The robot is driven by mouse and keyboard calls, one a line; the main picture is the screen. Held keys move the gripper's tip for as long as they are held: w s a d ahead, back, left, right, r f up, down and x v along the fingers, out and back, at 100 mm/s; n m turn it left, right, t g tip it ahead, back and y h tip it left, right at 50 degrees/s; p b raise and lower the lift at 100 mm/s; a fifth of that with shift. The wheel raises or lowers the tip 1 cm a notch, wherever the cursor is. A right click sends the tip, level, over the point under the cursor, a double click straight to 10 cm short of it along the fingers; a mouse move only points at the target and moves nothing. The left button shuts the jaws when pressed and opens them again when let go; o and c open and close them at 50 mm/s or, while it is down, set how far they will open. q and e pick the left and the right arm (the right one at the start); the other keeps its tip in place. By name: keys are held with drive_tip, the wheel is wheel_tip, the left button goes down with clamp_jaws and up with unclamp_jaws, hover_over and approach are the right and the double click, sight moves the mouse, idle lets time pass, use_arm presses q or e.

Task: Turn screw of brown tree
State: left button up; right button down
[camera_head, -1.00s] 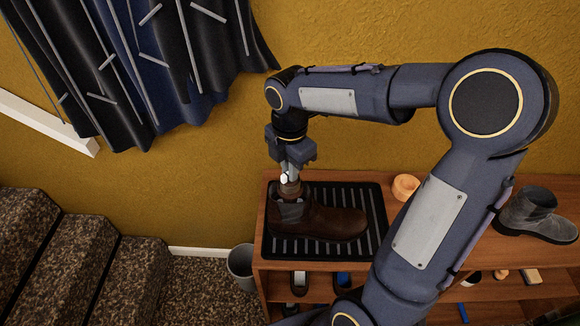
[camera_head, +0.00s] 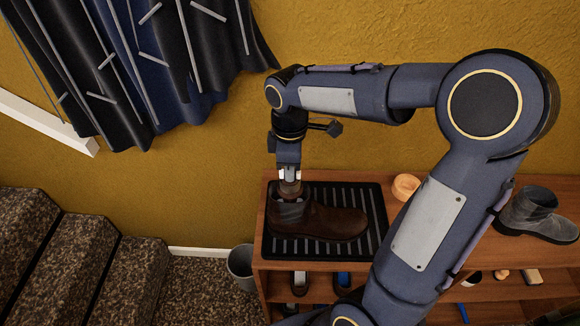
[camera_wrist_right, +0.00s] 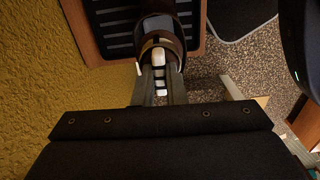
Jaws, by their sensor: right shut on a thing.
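A brown boot (camera_head: 335,222) stands on the black ribbed tray (camera_head: 376,205) on the wooden shelf unit, toe to the right. My right gripper (camera_head: 290,180) points straight down from above and is shut on the tree's top end. In the right wrist view, the gripper's fingers (camera_wrist_right: 160,88) close at the boot's opening (camera_wrist_right: 162,42). The screw itself is mostly hidden between the fingers. My left gripper is not in view.
A grey boot (camera_head: 538,214) and an orange ring-shaped thing (camera_head: 405,187) stand on the shelf top (camera_head: 310,265) to the right. A grey bin (camera_head: 241,266) stands at its left. Carpeted stairs (camera_head: 75,255) are farther left.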

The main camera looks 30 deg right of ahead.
drive_tip(key=shift+m, duration=0.3)
idle(0.4)
drive_tip(key=c, duration=1.5)
unclamp_jaws()
drive_tip(key=shift+o, duration=0.2)
drive_tip(key=shift+r, duration=3.95)
